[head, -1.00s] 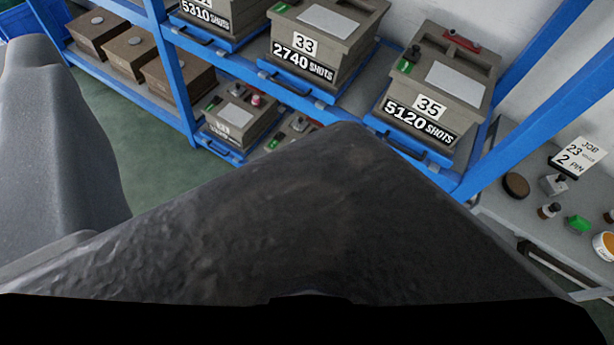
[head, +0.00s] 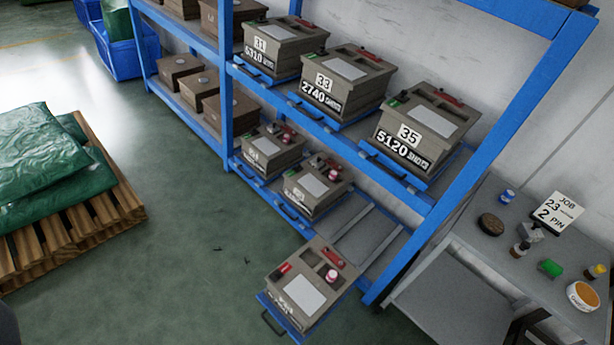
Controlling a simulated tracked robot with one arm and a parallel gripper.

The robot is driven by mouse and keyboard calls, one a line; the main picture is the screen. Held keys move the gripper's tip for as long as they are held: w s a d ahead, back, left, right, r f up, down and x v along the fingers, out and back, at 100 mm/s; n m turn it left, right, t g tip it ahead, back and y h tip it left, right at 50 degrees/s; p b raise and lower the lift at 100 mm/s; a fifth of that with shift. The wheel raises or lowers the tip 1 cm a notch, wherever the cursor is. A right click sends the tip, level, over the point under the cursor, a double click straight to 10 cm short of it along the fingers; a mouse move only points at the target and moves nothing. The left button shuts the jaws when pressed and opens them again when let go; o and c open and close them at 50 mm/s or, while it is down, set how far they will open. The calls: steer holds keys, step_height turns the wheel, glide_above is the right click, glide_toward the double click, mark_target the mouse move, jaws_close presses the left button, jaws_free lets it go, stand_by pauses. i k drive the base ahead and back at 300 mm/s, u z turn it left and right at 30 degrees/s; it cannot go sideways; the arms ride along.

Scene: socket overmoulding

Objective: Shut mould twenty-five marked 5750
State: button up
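On the lower shelf level, a grey-brown mould (head: 330,268) sits on a blue-fronted sliding tray (head: 284,315) that is pulled out past the shelf front. The mould has a pale top plate, red parts and a white-and-red round piece on top. Its front label is too small and slanted to read, so I cannot tell whether it says 25 or 5750. The bare rails (head: 366,232) show in the bay behind it. Two other moulds, one (head: 270,147) left and one (head: 314,188) nearer the middle, sit inside that level; their labels are unreadable. My gripper is not in view.
The blue rack (head: 228,85) holds mould 33 (head: 346,78) and mould 35 (head: 420,125) above. A grey bench (head: 470,240) with a job card (head: 557,212) stands at right. Green sacks (head: 40,155) lie on a pallet (head: 120,205) at left. The floor between is clear.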

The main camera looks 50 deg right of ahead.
mark_target(302, 298)
steer(key=z, duration=0.35)
steer(key=k, duration=0.85)
steer(key=z, duration=0.65)
